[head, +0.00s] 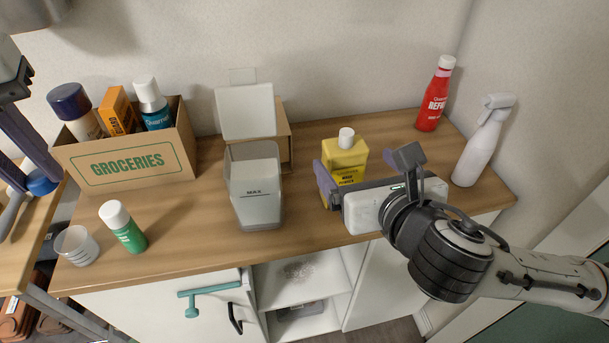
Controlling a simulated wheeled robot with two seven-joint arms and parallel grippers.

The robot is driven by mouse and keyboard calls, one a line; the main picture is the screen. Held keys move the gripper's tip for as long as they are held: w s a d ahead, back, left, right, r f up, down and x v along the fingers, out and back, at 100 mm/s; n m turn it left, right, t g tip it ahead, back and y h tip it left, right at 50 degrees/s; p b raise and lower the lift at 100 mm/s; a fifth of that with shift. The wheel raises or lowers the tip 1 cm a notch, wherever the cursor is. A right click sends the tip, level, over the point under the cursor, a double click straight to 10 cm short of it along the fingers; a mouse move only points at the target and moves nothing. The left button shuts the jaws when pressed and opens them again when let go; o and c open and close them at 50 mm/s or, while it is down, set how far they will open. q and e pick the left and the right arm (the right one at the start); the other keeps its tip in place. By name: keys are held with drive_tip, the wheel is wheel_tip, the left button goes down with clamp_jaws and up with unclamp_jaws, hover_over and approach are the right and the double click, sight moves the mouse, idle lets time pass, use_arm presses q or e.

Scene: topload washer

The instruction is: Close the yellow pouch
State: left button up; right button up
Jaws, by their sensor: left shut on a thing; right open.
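The yellow pouch (343,155) stands upright on the wooden counter, right of centre, with a white cap or spout top (346,138). I cannot tell whether that top is fastened. My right gripper (356,172) is open, with one purple finger on each side of the pouch; its body hides the pouch's lower front. I cannot tell whether the fingers touch it. My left gripper (40,180) is at the left edge, far from the pouch, its purple fingers shut on what looks like a small blue object (42,184). Much of that arm is out of frame.
Left of the pouch stand a clear MAX container (254,190) and a groceries box (130,165) with bottles. A green bottle (124,227) and clear cup (77,246) are at front left. A red bottle (436,95) and white spray bottle (482,145) stand right. The front middle counter is clear.

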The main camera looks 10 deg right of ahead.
sight(350, 157)
drive_tip(key=x, duration=0.4)
drive_tip(key=shift+w+f, duration=0.15)
drive_tip(key=shift+w, duration=0.15)
drive_tip(key=shift+w+a+f, duration=0.1)
drive_tip(key=shift+w+f, duration=0.1)
drive_tip(key=shift+w, duration=0.25)
drive_tip(key=shift+x, duration=2.6)
drive_tip(key=shift+c, duration=0.2)
drive_tip(key=c, duration=2.1)
drive_tip(key=shift+r, duration=0.25)
